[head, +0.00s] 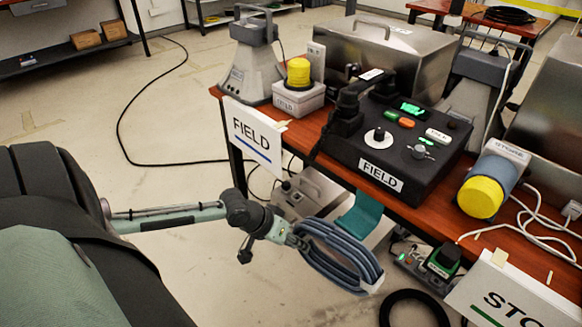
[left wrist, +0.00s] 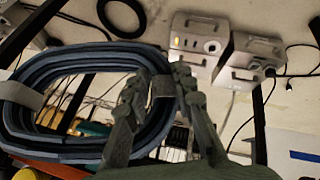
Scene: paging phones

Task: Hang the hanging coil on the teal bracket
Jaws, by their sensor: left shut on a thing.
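The hanging coil (head: 352,240) is a blue-grey bundle of cable loops with light ties. My left gripper (head: 297,241) is shut on one side of it, below the front edge of the table. The teal bracket (head: 360,214) hangs from that table edge, just behind and above the coil in the head view. The coil hides its lower end, and I cannot tell whether they touch. In the left wrist view the coil (left wrist: 80,50) extends left from the gripper fingers (left wrist: 165,85), and a teal patch (left wrist: 96,129) shows through the loop. My right gripper is out of view.
The orange-brown table (head: 418,205) carries a black FIELD control box (head: 390,150), a yellow-capped cylinder (head: 483,195) and a yellow beacon (head: 299,72). A FIELD sign (head: 252,136) hangs at its left corner. Metal boxes and a black cable ring (head: 415,294) lie underneath.

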